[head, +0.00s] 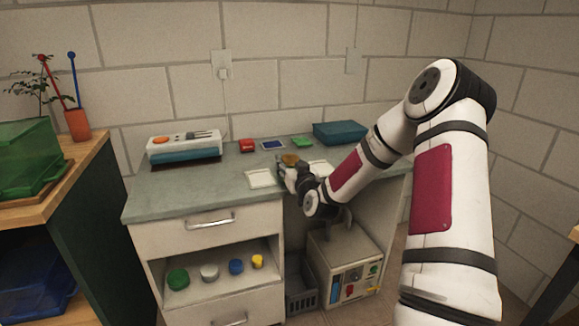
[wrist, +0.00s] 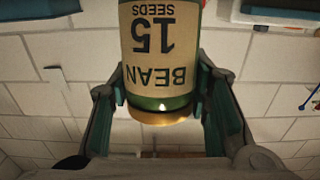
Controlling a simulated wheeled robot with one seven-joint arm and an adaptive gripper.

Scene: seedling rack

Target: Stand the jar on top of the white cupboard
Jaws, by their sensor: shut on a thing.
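The jar (wrist: 163,50) has a tan label reading BEAN 15 SEEDS, upside down in the wrist view, and a gold lid at the lower end there. My gripper (wrist: 160,100) is shut on the jar, with a finger on each side near the lid end. In the head view my gripper (head: 292,178) is over the grey-green worktop, and the jar's brownish lid (head: 290,159) shows just behind it. Most of the jar is hidden there; I cannot tell whether its base touches the worktop. The white drawer unit (head: 215,238) stands under the worktop's left part.
On the worktop (head: 165,196) are a white-and-blue device (head: 185,145), pale squares (head: 263,178), a red block (head: 247,146), a green item (head: 302,142) and a teal box (head: 340,132). Below are coloured lids on a shelf and a boxy machine (head: 343,262). A wooden-topped stand (head: 82,160) is left.

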